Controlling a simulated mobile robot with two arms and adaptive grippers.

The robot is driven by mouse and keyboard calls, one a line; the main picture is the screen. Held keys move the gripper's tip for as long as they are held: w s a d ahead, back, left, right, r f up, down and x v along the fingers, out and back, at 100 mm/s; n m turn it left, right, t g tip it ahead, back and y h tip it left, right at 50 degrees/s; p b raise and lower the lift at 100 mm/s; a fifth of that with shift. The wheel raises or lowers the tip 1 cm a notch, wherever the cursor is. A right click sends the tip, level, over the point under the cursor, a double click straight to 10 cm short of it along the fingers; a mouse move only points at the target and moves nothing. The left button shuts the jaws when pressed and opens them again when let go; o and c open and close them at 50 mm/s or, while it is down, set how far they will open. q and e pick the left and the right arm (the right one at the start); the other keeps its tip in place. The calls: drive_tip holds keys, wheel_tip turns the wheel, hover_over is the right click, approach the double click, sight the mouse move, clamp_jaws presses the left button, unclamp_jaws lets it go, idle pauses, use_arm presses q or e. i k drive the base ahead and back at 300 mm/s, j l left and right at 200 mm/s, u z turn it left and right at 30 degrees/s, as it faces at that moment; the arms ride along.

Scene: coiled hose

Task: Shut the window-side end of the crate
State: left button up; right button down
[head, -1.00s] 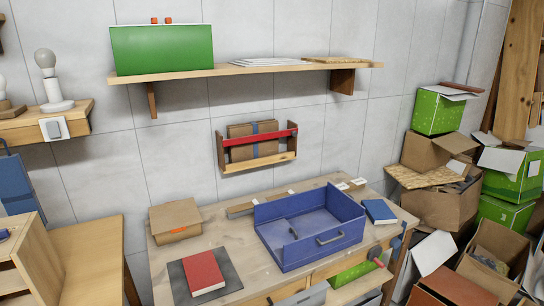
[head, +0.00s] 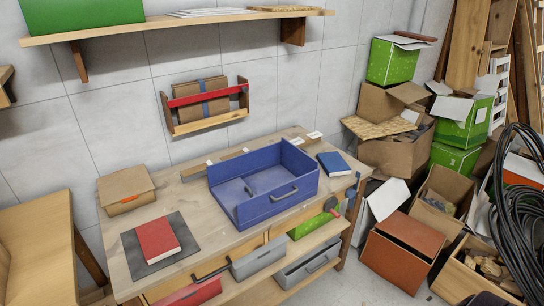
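A blue crate (head: 263,208) sits on top of the wooden workbench, turned at an angle to its edge. No window shows in the head view, so I cannot tell which end is the window-side one. I cannot clearly tell whether either end is open or shut. Neither of my grippers is in view.
The workbench (head: 190,205) also holds a cardboard box (head: 125,188), a red book (head: 157,240) on a dark mat and a blue book (head: 333,163). Boxes (head: 400,245) and a coiled black hose (head: 515,220) crowd the right. A shelf (head: 170,24) hangs above.

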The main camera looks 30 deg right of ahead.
sight(296, 159)
drive_tip(key=l+u, duration=0.2)
drive_tip(key=l, duration=0.65)
drive_tip(key=l+u, duration=0.15)
drive_tip(key=l, duration=0.7)
drive_tip(key=k+l+u, duration=0.2)
drive_tip(key=l, duration=0.65)
drive_tip(key=k+l, duration=0.1)
drive_tip(key=l, duration=1.75)
drive_tip(key=k, duration=0.05)
